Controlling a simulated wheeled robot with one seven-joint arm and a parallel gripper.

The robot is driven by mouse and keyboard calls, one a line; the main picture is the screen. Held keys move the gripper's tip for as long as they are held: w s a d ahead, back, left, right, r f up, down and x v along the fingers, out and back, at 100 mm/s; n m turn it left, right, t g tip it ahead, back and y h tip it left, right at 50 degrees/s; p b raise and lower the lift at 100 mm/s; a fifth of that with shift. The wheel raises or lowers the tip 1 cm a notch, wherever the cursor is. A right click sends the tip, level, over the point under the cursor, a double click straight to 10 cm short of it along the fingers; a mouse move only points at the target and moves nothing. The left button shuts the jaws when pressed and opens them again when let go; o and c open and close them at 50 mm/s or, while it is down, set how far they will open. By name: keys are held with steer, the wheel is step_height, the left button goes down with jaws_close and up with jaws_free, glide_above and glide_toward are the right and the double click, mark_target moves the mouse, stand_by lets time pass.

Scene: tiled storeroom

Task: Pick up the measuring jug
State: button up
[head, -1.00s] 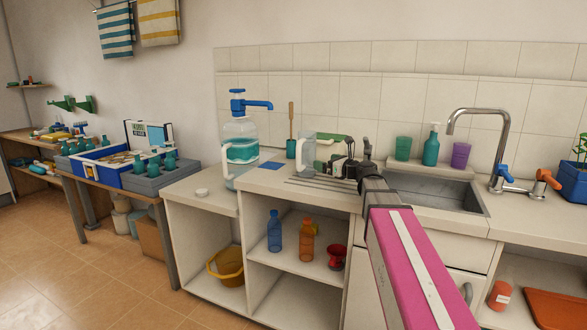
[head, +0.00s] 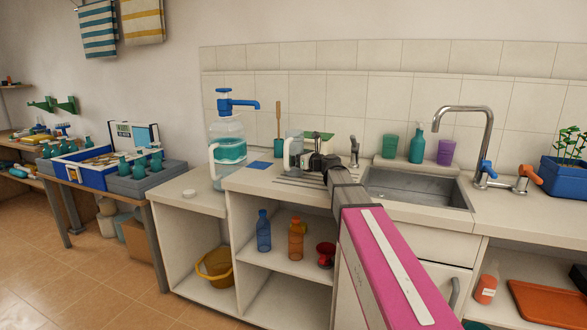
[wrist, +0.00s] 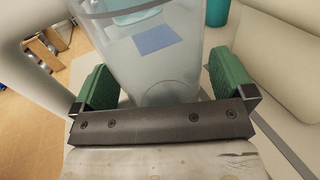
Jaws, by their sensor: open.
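The measuring jug (head: 295,137) is a clear, pale vessel with a handle, upright on the counter left of the sink. In the wrist view the clear jug (wrist: 187,70) fills the space between the two green fingers. My gripper (head: 312,161) reaches the jug from its right side in the head view and partly hides it. In the wrist view my gripper (wrist: 162,83) is open, with one finger on each side of the jug. Whether the fingers touch its wall, I cannot tell.
A large water bottle with a blue pump (head: 228,143) stands left of the jug. A blue square (head: 259,165) lies on the counter. A teal pot with a brush (head: 280,147) is behind. The tap (head: 488,125) and sink (head: 420,189) are to the right.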

steer(key=shift+w+a, duration=0.3)
steer(key=c, duration=1)
steer(key=shift+r, duration=0.15)
